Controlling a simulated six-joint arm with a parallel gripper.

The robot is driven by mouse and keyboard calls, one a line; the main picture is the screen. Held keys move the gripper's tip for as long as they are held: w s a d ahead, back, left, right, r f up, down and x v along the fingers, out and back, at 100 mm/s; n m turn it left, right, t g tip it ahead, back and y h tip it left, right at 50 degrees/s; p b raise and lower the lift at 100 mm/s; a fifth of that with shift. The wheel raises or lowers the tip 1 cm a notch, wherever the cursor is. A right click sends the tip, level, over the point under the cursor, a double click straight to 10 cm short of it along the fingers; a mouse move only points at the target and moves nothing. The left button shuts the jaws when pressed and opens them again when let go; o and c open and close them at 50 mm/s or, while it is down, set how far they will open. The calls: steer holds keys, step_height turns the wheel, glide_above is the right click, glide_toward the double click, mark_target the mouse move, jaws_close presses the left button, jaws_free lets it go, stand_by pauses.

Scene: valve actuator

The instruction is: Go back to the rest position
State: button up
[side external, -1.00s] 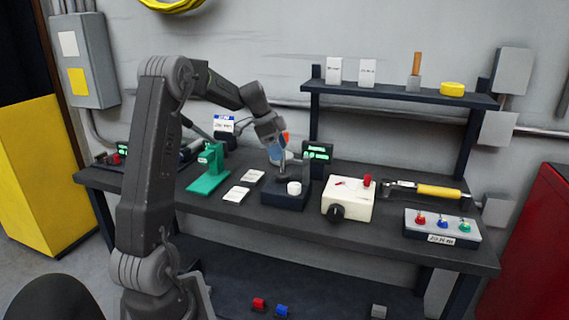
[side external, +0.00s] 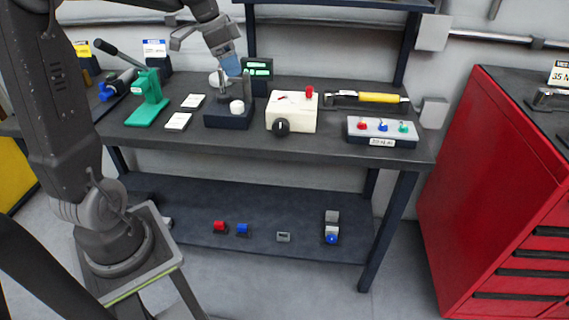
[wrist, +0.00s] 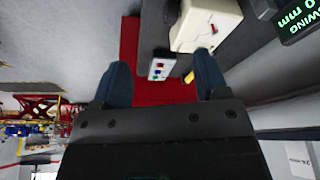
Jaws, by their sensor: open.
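My gripper (side external: 230,66) is in the air above the dark fixture (side external: 228,121) on the bench, apart from it. In the wrist view my gripper (wrist: 163,62) has its two blue fingers spread wide with nothing between them. The fixture carries a white round cap (side external: 237,106) and an upright post. The cream box (side external: 292,115) with a red button and black knob stands just right of the fixture; it also shows in the wrist view (wrist: 205,22).
A green press (side external: 148,100) and white cards (side external: 178,121) lie left of the fixture. A green-lit display (side external: 257,70) stands behind it. A button box (side external: 382,131) and yellow-handled tool (side external: 378,97) are at right. A red cabinet (side external: 480,190) stands beyond the bench (side external: 330,148).

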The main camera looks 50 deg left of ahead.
steer(key=s+d+r+n+y, duration=0.1)
steer(key=s+d, duration=0.2)
steer(key=d, duration=0.4)
steer(key=s+d+r+n, duration=0.1)
steer(key=s+d, duration=0.3)
steer(key=d, duration=0.3)
steer(key=s+d+f+n+t, duration=0.2)
steer(key=s+d+f, duration=0.1)
steer(key=s+d, duration=0.4)
steer(key=s, duration=0.3)
steer(key=shift+d+n, duration=0.4)
steer(key=shift+f, duration=0.1)
